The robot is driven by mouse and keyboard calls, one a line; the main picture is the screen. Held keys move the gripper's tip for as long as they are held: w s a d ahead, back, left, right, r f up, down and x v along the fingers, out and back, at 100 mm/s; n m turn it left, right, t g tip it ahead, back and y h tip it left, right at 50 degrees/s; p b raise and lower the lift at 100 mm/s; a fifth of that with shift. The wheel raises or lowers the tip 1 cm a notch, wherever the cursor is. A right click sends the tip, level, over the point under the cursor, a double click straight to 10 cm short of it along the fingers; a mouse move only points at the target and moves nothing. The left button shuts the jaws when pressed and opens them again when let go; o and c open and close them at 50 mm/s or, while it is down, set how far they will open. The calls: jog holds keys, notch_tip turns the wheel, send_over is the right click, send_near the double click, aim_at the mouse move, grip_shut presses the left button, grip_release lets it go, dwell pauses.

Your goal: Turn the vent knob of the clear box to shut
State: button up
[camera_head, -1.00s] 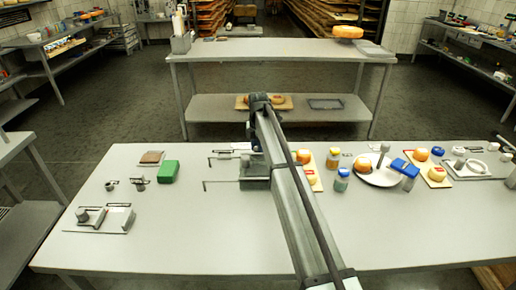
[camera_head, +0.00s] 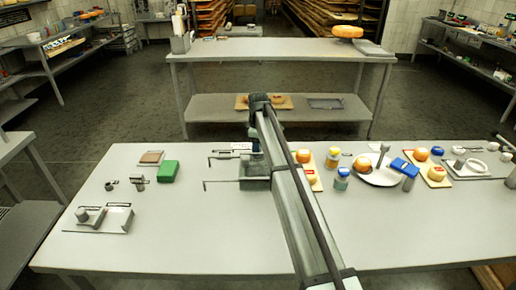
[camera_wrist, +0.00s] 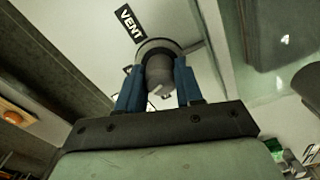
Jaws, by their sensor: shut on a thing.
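In the wrist view, a round grey knob (camera_wrist: 160,72) stands on a pale panel beside a black label reading VENT (camera_wrist: 130,22). The blue fingers of my gripper (camera_wrist: 160,82) are on both sides of the knob, shut on it. A small light mark shows near the knob's edge; I cannot tell which setting it stands at. The clear box (camera_head: 255,183) shows in the head view as a greenish see-through body on the table, partly hidden behind my arm. My gripper and the knob are hidden from the head view.
Thin rods (camera_head: 220,183) stick out left of the box. A green block (camera_head: 168,170) and a plate with a lever (camera_head: 100,218) lie further left. Jars, a white plate (camera_head: 380,178) and cheese boards lie right of my arm.

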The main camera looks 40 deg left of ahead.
jog(key=shift+m, duration=1.5)
jog(key=shift+d, duration=0.1)
jog(key=o, duration=1)
jog(key=shift+o, duration=0.2)
notch_tip(320, 180, up, 14)
jog(key=shift+f, duration=0.1)
